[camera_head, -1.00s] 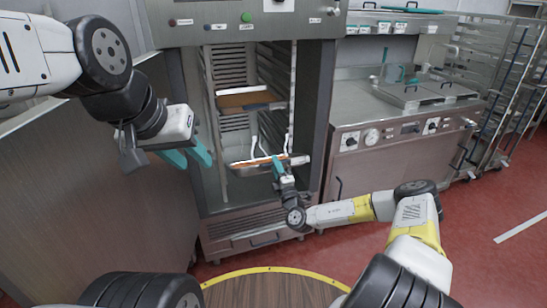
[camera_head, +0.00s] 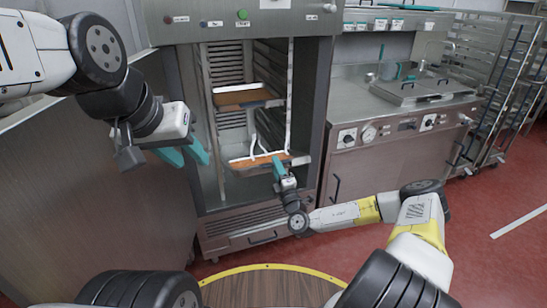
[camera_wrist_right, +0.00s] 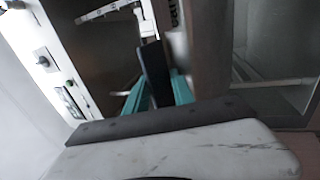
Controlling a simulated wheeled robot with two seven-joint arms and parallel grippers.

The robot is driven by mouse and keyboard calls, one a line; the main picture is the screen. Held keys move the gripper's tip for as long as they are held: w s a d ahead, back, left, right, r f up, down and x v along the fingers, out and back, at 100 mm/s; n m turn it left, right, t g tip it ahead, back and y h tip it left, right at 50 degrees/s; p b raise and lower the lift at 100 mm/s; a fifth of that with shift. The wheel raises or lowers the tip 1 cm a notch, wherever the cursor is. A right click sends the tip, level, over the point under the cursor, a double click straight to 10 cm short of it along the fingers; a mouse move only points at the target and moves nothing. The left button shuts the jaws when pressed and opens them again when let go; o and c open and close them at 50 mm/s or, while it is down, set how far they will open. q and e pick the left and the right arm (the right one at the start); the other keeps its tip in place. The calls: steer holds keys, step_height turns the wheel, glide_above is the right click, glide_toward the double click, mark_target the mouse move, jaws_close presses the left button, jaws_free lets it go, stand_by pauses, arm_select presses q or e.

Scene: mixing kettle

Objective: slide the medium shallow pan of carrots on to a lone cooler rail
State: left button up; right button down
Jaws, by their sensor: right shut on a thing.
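The shallow pan of carrots (camera_head: 256,162), with orange contents, is in the lower part of the open cooler cabinet. Its near right edge is at the doorway. My right gripper (camera_head: 279,168) is shut on that near edge. In the right wrist view, the teal fingers (camera_wrist_right: 160,90) have a dark slab between them; most of the pan is hidden there. White rails (camera_head: 289,105) run along the cabinet's inside; I cannot tell whether the pan rests on one. My left gripper (camera_head: 185,154) is open and empty, left of the cabinet doorway.
Another shallow pan (camera_head: 243,97) with brownish contents sits higher in the cabinet. The cabinet's right frame (camera_head: 315,110) stands close to the right gripper. A steel counter (camera_head: 375,100) is to the right. A round wooden top (camera_head: 270,289) is in front.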

steer(key=shift+s+d+r, duration=0.2)
steer(key=shift+s+d, duration=0.05)
steer(key=shift+s, duration=0.45)
steer(key=shift+s+d+r, duration=0.2)
steer(key=shift+s, duration=0.45)
steer(key=shift+s+d+r, duration=0.2)
steer(key=shift+s+d, duration=0.05)
steer(key=shift+s, duration=0.45)
steer(key=shift+f+t, duration=0.15)
steer(key=shift+t, duration=0.15)
step_height(320, 180, down, 7)
steer(key=t+y, duration=0.1)
steer(key=t, duration=0.3)
steer(key=shift+s+f+y, duration=0.15)
steer(key=shift+s+y, duration=0.15)
stand_by(0.5)
steer(key=shift+a, duration=0.1)
steer(key=shift+w+a, duration=0.55)
steer(key=shift+w, duration=1.2)
steer(key=shift+w+a, duration=0.6)
steer(key=shift+w, duration=1.15)
steer(key=shift+w+a, duration=0.55)
steer(key=shift+w, duration=1.2)
